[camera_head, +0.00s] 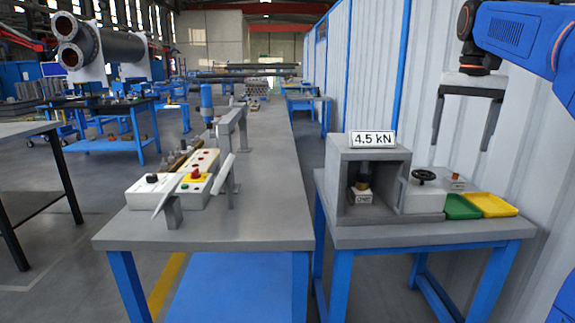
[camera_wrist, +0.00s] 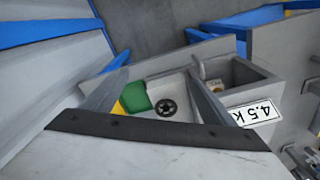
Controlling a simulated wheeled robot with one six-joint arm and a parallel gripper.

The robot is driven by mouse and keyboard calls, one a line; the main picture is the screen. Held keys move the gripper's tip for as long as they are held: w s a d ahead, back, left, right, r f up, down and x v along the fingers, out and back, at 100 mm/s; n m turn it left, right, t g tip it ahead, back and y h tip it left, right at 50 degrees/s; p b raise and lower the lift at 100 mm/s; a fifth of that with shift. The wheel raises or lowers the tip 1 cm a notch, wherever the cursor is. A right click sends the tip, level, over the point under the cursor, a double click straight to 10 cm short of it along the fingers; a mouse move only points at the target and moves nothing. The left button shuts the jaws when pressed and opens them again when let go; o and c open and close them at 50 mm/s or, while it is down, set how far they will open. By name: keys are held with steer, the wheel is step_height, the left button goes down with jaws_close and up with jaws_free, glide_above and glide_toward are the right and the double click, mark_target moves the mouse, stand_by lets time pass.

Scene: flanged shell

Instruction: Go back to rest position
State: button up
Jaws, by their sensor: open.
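My gripper (camera_head: 466,128) is at the upper right of the head view, with its two long grey fingers spread and nothing between them. It hangs in the air above the small right-hand table, over the green and yellow trays. In the wrist view my gripper (camera_wrist: 155,88) shows its two fingers apart, with the trays and a black handwheel (camera_wrist: 166,107) seen below between them. The handwheel (camera_head: 424,176) sits on a white block beside the grey test box (camera_head: 345,155), which bears a "4.5 kN" sign (camera_head: 373,139). A small dark-topped part (camera_head: 362,179) stands inside the box.
A green tray (camera_head: 461,208) and a yellow tray (camera_head: 494,205) lie on the small table. A long grey bench (camera_head: 262,228) with a control panel (camera_head: 196,173) stands to the left, across a narrow gap. A white corrugated wall (camera_head: 376,60) rises close behind the small table.

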steer(key=s+a+f+n+t, duration=0.1)
steer(key=s+a+f, duration=0.3)
steer(key=s+f, duration=0.5)
steer(key=s+a+f+n+t, duration=0.1)
steer(key=s+a+f, duration=0.3)
steer(key=s+f, duration=0.5)
steer(key=s+a+f+n+t, duration=0.2)
steer(key=s+a+f, duration=0.2)
steer(key=s+f, duration=0.5)
step_height(320, 180, down, 4)
steer(key=shift+a+f+n, duration=0.2)
steer(key=shift+a+n, duration=0.05)
steer(key=shift+n, duration=0.15)
steer(key=shift+s, duration=0.1)
